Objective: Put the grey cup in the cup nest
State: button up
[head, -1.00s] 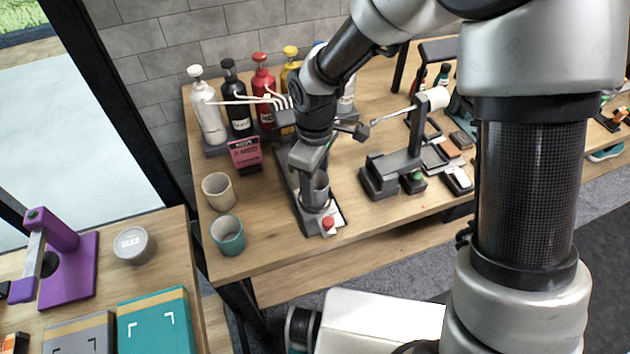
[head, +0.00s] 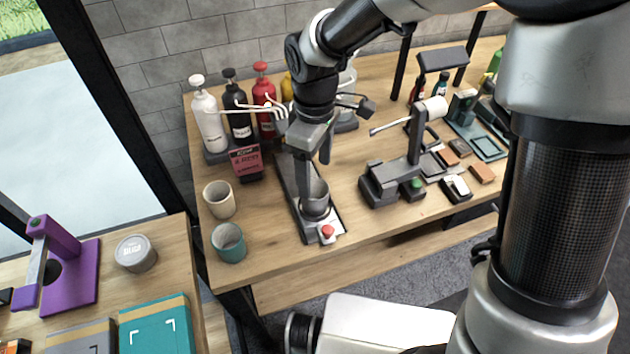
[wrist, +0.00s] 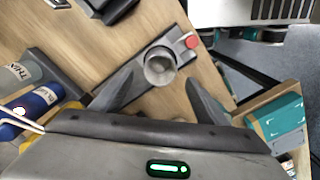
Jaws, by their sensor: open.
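The grey cup (head: 316,196) stands upright at the front end of a long dark grey base, just behind a red button. It also shows in the wrist view (wrist: 160,66), mouth toward the camera. The cup nest (head: 314,213) is the round dark seat under the cup; the cup appears seated in it, but its bottom is mostly hidden. My gripper (head: 314,168) is above the cup, open and empty. In the wrist view its two fingers (wrist: 160,78) are spread wide on either side of the cup, with gaps between.
A beige cup (head: 219,200) and a teal cup (head: 229,243) stand to the left. Several pump bottles (head: 209,118) and a pink sign (head: 246,162) are behind. A grey device with an arm (head: 393,182) stands to the right. The red button (head: 327,231) is near the table edge.

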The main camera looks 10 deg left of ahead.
jog(key=s+d+r+m+t, duration=0.3)
jog(key=d+r+m, duration=0.4)
jog(key=d+r, duration=0.7)
jog(key=s+d+r+m+t, duration=0.2)
jog(key=s+d+r+m, duration=0.2)
jog(key=s+d+m, duration=0.4)
jog(key=shift+s+d+r+t, duration=0.2)
jog(key=shift+s+d+t, duration=0.15)
jog(key=shift+d, duration=0.5)
